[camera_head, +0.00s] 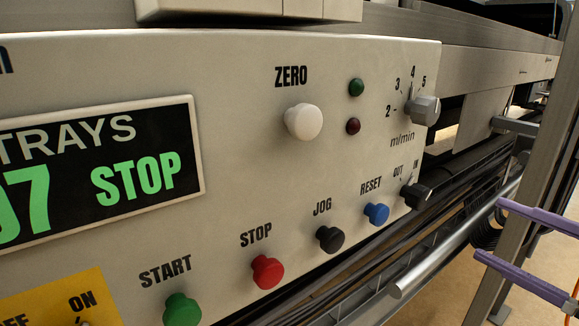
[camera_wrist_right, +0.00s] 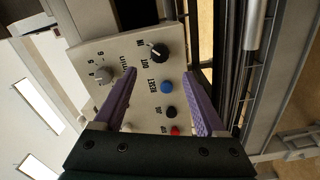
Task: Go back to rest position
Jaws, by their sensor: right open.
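My right gripper (camera_head: 510,245) is at the right edge of the head view, its two purple fingers apart with nothing between them. It is clear of the control panel (camera_head: 240,130), to the right of it. In the right wrist view the open fingers (camera_wrist_right: 160,105) frame the panel's right-hand part, with the blue RESET button (camera_wrist_right: 166,87) and the black IN/OUT knob (camera_wrist_right: 158,52) beyond them. My left gripper is not in view.
The panel carries a green START button (camera_head: 182,309), red STOP button (camera_head: 267,271), black JOG button (camera_head: 329,238), white ZERO button (camera_head: 303,121) and grey speed knob (camera_head: 422,109). The display (camera_head: 100,170) reads STOP. A metal post (camera_head: 535,160) and a rail (camera_head: 450,245) stand near my right gripper.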

